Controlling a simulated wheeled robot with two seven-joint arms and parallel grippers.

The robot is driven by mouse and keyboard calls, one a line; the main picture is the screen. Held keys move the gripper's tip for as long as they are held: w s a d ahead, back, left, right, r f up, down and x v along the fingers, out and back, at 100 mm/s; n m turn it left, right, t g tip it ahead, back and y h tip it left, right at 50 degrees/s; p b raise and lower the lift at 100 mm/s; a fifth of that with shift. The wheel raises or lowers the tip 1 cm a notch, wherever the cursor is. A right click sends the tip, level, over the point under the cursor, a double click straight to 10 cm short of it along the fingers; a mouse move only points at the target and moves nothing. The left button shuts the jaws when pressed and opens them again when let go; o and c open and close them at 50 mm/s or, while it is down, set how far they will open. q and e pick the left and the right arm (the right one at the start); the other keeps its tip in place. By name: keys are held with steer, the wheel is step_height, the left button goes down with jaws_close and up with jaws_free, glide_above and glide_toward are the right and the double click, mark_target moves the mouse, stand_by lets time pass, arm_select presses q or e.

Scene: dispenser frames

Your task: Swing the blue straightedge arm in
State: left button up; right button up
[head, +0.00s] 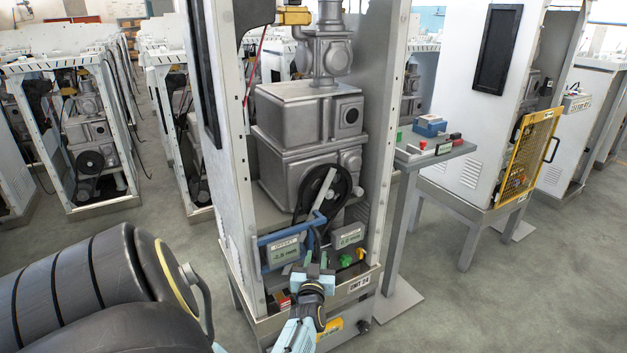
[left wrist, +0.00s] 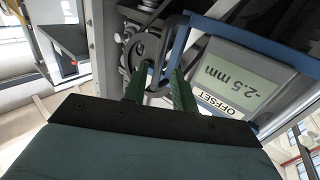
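The blue straightedge arm (head: 291,229) is a bar at the front of the open UNIT 24 cabinet, beside the grey OFFSET display (head: 283,252) reading -2.5 mm. In the left wrist view the blue arm (left wrist: 225,33) runs along the display (left wrist: 235,80) and bends down near my fingers. My left gripper (head: 319,268) is just below and right of the blue arm. In the left wrist view my left gripper (left wrist: 159,92) has its two green fingers apart. A dark loop shows between or behind them; contact cannot be told. My right gripper is not in view.
Grey machinery with a black pulley wheel (head: 322,194) fills the cabinet behind. A second grey display (head: 348,235) and a green part (head: 345,260) are to the right. A small side table (head: 434,148) stands right of the cabinet. The floor (head: 500,300) at right front is clear.

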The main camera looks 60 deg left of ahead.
arm_select(q)
steer(key=p+v, duration=0.1)
steer(key=v, duration=0.7)
steer(key=shift+p, duration=0.3)
steer(key=shift+w+r, duration=0.1)
